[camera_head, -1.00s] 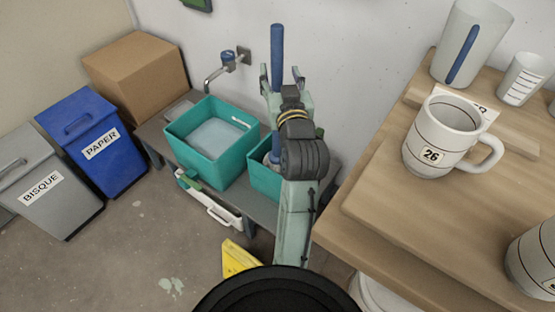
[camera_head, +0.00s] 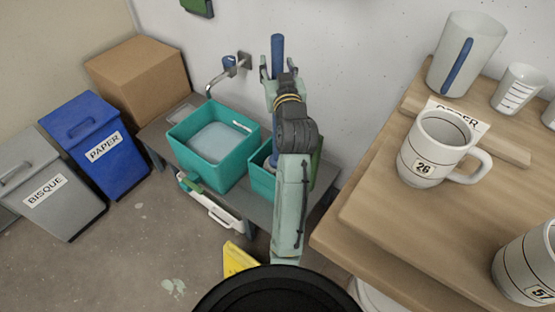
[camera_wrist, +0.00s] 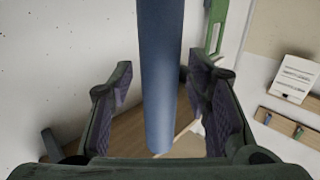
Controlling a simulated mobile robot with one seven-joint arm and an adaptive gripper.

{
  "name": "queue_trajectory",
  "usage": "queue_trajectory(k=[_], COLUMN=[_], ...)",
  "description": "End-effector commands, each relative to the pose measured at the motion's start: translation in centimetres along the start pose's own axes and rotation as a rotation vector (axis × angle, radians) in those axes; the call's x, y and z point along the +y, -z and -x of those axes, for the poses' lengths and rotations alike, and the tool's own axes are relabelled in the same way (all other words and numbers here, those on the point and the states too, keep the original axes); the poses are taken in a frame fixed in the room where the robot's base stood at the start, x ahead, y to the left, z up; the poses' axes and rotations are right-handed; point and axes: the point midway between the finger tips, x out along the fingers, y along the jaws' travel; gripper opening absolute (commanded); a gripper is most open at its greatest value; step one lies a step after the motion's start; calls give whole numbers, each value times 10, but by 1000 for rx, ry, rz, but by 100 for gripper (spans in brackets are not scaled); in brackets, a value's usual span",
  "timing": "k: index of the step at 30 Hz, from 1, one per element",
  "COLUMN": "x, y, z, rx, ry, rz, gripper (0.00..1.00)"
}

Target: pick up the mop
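The mop's blue handle (camera_head: 277,52) stands upright from the right teal bucket (camera_head: 262,180) in the head view. My arm hides much of that bucket and the lower part of the mop. My gripper (camera_head: 273,66) is at the upper part of the handle. In the wrist view the handle (camera_wrist: 161,75) passes between the two open fingers of my gripper (camera_wrist: 163,95), with a gap on each side.
A left teal basin (camera_head: 215,143) sits on the grey bench under a wall tap (camera_head: 228,70). A wooden table with mugs (camera_head: 434,148) is at right. Bins (camera_head: 95,143) and a cardboard box (camera_head: 138,75) are at left. A yellow object (camera_head: 238,259) is on the floor.

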Motion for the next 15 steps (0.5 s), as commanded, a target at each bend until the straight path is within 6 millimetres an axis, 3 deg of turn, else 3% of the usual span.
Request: queue_trajectory(k=[15], x=[0], y=[0], z=[0], rx=[0], ry=[0], rz=[0], gripper=[8])
